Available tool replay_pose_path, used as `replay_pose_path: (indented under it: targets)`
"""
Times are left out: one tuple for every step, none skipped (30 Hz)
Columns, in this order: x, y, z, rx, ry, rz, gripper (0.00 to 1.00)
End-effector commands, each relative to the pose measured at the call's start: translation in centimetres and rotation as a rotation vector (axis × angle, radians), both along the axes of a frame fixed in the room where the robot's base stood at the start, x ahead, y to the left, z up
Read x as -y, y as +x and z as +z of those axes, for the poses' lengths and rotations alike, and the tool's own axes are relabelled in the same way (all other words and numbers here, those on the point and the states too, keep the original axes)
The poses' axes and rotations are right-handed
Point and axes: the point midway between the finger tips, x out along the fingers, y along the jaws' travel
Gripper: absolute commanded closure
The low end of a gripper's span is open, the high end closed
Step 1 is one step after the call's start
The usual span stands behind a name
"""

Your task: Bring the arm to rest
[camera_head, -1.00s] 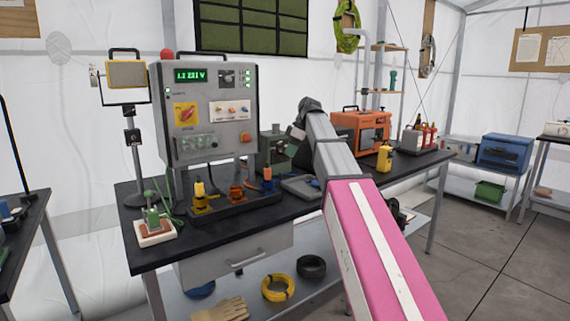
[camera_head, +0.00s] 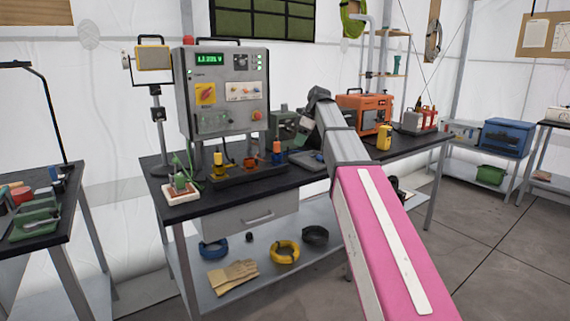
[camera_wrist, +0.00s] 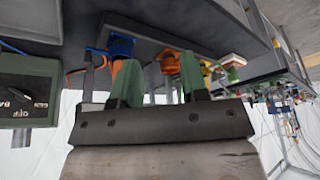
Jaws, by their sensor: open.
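My arm, with a pink and white section, reaches from the bottom right of the head view toward the workbench. My gripper is hidden behind the arm's grey far links in the head view. In the wrist view my gripper (camera_wrist: 160,85) shows two green fingers standing apart with nothing between them. The wrist picture is upside down. Beyond the fingers are a blue-and-orange connector (camera_wrist: 121,48) and an orange connector (camera_wrist: 169,60) on the dark strip. The same strip (camera_head: 250,172) lies on the bench in the head view.
The black-topped workbench (camera_head: 300,180) carries a grey control panel (camera_head: 225,95), an orange machine (camera_head: 365,108) and a yellow device (camera_head: 384,138). A green box (camera_wrist: 25,95) is close at left in the wrist view. Another table (camera_head: 40,225) stands at left. The floor (camera_head: 490,240) at right is clear.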

Motion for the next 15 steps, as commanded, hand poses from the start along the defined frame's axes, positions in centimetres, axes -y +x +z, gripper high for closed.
replay_pose_path:
  targets:
    - [0.2, -0.3, -0.7, -0.007, -0.003, -0.015, 0.59]
    - [0.2, -0.3, -1.1, -0.01, -0.003, -0.022, 0.59]
    - [0.3, -0.4, -1.6, -0.014, -0.006, -0.034, 0.59]
    - [0.4, -0.5, -2.1, -0.019, -0.007, -0.045, 0.59]
    - [0.5, -0.6, -2.6, -0.023, -0.009, -0.057, 0.59]
    - [0.6, -0.7, -3.2, -0.028, -0.011, -0.072, 0.59]
    - [0.8, -0.8, -3.7, -0.033, -0.013, -0.085, 0.59]
    - [0.9, -1.0, -4.3, -0.038, -0.017, -0.099, 0.59]
    - [1.1, -1.1, -5.1, -0.045, -0.019, -0.117, 0.59]
    - [1.2, -1.3, -5.9, -0.052, -0.022, -0.134, 0.59]
    - [1.4, -1.4, -6.5, -0.057, -0.025, -0.15, 0.59]
    - [1.6, -1.7, -7.4, -0.065, -0.029, -0.174, 0.59]
    - [1.8, -1.9, -8.2, -0.072, -0.032, -0.192, 0.59]
    - [2.0, -2.1, -9.1, -0.081, -0.035, -0.213, 0.59]
    - [2.3, -2.5, -10.3, -0.088, -0.041, -0.242, 0.59]
